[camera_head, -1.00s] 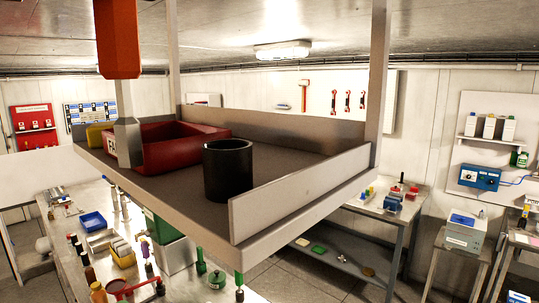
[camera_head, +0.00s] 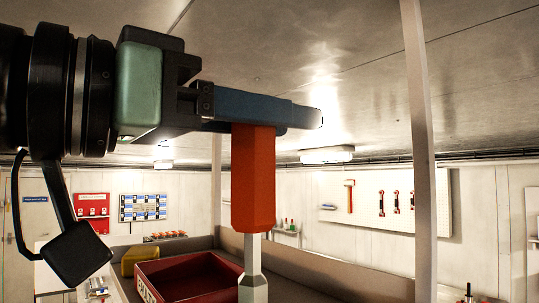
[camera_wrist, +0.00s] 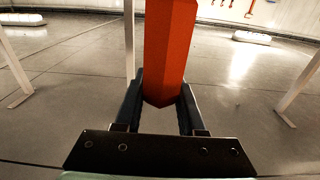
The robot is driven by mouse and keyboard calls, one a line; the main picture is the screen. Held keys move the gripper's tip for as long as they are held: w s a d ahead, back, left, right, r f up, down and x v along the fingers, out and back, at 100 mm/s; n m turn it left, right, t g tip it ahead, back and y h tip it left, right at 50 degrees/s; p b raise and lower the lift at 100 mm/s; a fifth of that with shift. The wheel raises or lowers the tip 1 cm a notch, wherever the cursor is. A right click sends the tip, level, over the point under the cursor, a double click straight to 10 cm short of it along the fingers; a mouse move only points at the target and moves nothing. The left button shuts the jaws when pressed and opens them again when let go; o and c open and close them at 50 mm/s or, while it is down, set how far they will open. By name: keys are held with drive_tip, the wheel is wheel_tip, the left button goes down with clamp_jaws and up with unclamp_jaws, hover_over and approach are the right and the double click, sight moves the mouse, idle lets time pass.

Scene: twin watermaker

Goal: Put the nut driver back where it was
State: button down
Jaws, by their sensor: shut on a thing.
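The nut driver has a red-orange handle (camera_head: 253,180) and a pale metal shaft (camera_head: 252,280), and it hangs upright. My gripper (camera_head: 290,115) comes in level from the left and is shut on the top of the handle. The wrist view shows the handle (camera_wrist: 168,50) between both dark fingers (camera_wrist: 160,95). A red open bin (camera_head: 180,272) with a white label stands below and just left of the shaft. The driver's lower end is cut off by the picture's bottom edge, so I cannot tell what is under it.
The bin stands on a shelf with a raised back edge (camera_head: 300,265) and upright metal posts (camera_head: 418,150). A yellow bin (camera_head: 140,258) is behind it at the left. The ceiling is above my gripper. Red-handled tools hang on a far wall board (camera_head: 385,205).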

sight(273, 167)
wheel_tip(273, 167, down, 3)
drive_tip(key=shift+a+f+p, duration=0.1)
drive_tip(key=shift+a+p, duration=0.05)
drive_tip(key=shift+p, duration=0.45)
drive_tip(key=shift+f, duration=0.15)
drive_tip(key=c, duration=0.5)
unclamp_jaws()
drive_tip(key=shift+f, duration=0.1)
